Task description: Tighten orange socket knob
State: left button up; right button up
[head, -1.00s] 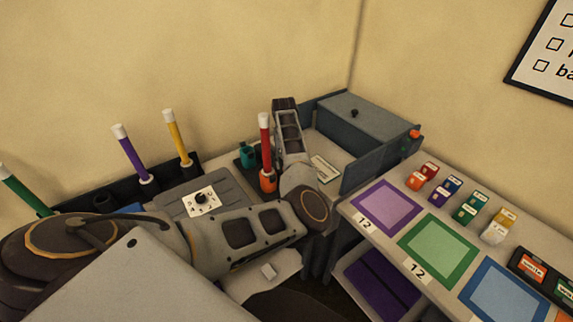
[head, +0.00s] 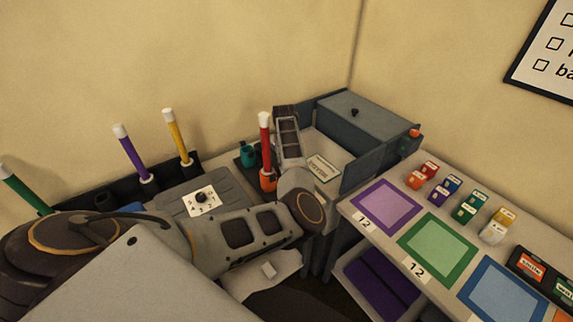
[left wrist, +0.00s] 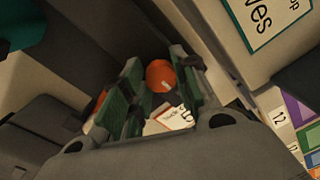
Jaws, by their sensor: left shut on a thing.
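An orange socket (head: 267,181) stands on the bench in the head view, with a red white-capped tube (head: 265,135) upright in it. In the left wrist view, a round orange knob (left wrist: 161,76) with a small pale mark shows between the green-padded fingers of my left gripper (left wrist: 158,64). The gripper is shut on the knob. More orange (left wrist: 100,102) shows behind the left finger. In the head view my own arm hides the knob and the fingertips. My right gripper is in neither view.
A teal socket (head: 247,156) stands close to the orange one. A grey box (head: 366,120) is at the back right. Yellow (head: 177,136) and purple (head: 131,152) tubes stand at left. Coloured mats (head: 436,251) and small blocks cover the right table.

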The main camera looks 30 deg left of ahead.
pick_arm(q)
jog(key=shift+c, duration=0.3)
jog(key=shift+m, duration=0.5)
jog(key=m, duration=0.4)
jog(key=shift+m, duration=0.3)
jog(key=m, duration=0.5)
jog(key=shift+w+r+m+p, duration=0.1)
jog(key=shift+m+p, duration=0.6)
jog(key=shift+m, duration=0.8)
jog(key=m+p, duration=0.1)
jog(key=m, duration=0.2)
jog(key=shift+d, duration=0.1)
jog(key=shift+m+g+p, duration=0.3)
jog(key=shift+m+p, duration=0.75)
jog(key=shift+m, duration=1.55)
